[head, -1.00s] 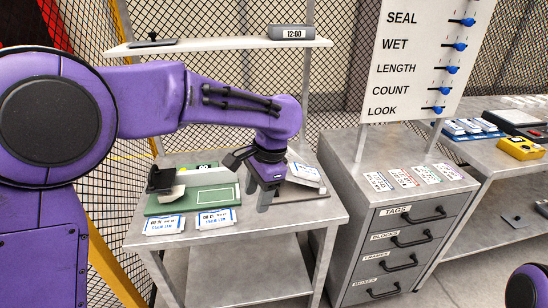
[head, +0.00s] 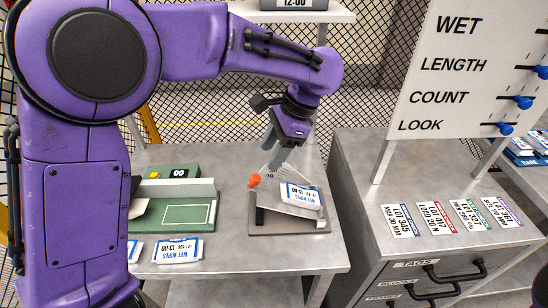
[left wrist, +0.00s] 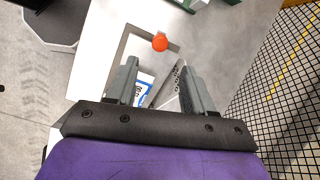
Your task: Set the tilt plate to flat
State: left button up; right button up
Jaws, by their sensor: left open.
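The tilt plate (head: 310,209) stands on a grey base (head: 262,228) on the metal bench. It is tilted, and a blue-and-white packet (head: 301,195) lies on it. An orange knob (head: 254,181) shows at its left; the knob also shows in the left wrist view (left wrist: 160,43). My left gripper (head: 271,160) is open and empty, pointing down just above and behind the plate. In the left wrist view its two fingers (left wrist: 160,85) are apart, with part of the packet (left wrist: 144,88) visible between them. My right gripper is not in view.
A green device (head: 178,214) and white-and-blue packets (head: 178,250) are left of the plate. A grey drawer cabinet (head: 415,262) with tag cards (head: 437,217) and a sign board (head: 470,70) with blue sliders stands to the right. A mesh fence is behind.

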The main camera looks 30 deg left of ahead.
aim_at(257, 177)
pick_arm(q)
jog(key=x, duration=0.3)
jog(key=s+x, duration=0.1)
jog(key=x, duration=0.2)
jog(key=shift+s+r+b, duration=0.2)
jog(key=shift+b, duration=0.2)
jog(key=f, duration=0.1)
jog(key=a+f, duration=0.1)
jog(key=f, duration=0.2)
jog(key=shift+w+a+f, duration=0.15)
jog(key=shift+w+a, duration=0.1)
jog(key=shift+w, duration=0.1)
jog(key=shift+s, duration=0.3)
jog(key=shift+w, duration=0.1)
grip_shut()
